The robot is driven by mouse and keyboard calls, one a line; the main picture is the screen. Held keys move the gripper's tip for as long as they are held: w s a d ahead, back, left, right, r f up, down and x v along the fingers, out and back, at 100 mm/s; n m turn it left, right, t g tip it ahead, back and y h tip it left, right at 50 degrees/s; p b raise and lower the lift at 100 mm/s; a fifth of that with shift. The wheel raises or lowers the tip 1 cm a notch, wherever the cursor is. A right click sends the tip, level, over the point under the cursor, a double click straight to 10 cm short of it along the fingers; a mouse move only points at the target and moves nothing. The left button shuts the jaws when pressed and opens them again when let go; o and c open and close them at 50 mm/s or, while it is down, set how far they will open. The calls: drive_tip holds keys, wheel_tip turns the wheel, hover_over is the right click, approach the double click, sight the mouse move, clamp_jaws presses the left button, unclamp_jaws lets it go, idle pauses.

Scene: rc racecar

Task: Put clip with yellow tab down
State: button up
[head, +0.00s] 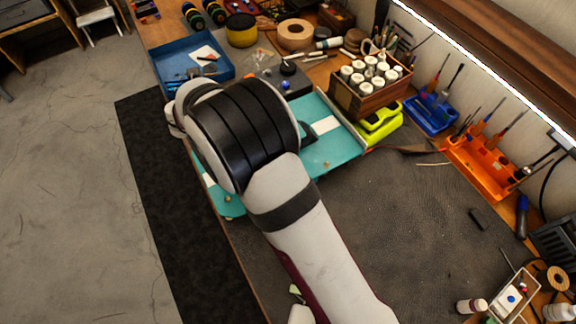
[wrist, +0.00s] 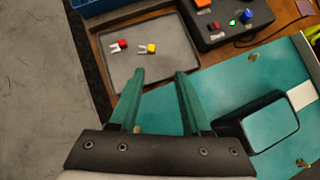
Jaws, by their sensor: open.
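The clip with the yellow tab (wrist: 151,48) lies on a shallow grey tray (wrist: 176,70) in the wrist view. A similar clip with a red tab (wrist: 122,45) lies just left of it. My gripper (wrist: 160,73) is open, with its two green fingers apart and nothing between them. Its fingertips overlap the tray's near edge in the picture, below the yellow clip and apart from it. In the head view my arm hides the gripper, and I cannot make out the clips.
A teal panel (head: 335,148) lies under my arm; a black block (wrist: 257,122) sits on it. A black box with buttons (wrist: 228,22) stands right of the tray. A blue bin (head: 219,68) is beyond. The dark mat (head: 400,210) is mostly clear at right.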

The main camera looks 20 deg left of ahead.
drive_tip(key=d+r+m+g+h, duration=0.15)
drive_tip(key=d+r+m, duration=0.25)
drive_tip(key=d+m, duration=0.4)
drive_tip(key=s+d+r+m+h, duration=0.1)
drive_tip(key=d+r+m+h, duration=0.3)
drive_tip(key=d, duration=0.7)
drive_tip(key=d+r+m+g, duration=0.1)
drive_tip(key=d+r+m, duration=0.2)
drive_tip(key=d+m, duration=0.55)
drive_tip(key=s+d+r+m+g+y, duration=0.1)
drive_tip(key=s+d+m+g, duration=0.1)
drive_tip(key=s+d+m, duration=0.5)
drive_tip(key=s+d+m+g, duration=0.2)
drive_tip(key=s+d+m, duration=0.3)
drive_tip(key=s+m, duration=0.35)
drive_tip(key=s+a+m+g+y, duration=0.1)
drive_tip(key=s+a+m+y, duration=0.1)
drive_tip(key=s+m, duration=0.7)
drive_tip(key=shift+s+f+y, duration=0.25)
drive_tip(key=shift+s+y, duration=0.5)
drive_tip(key=shift+s, duration=0.4)
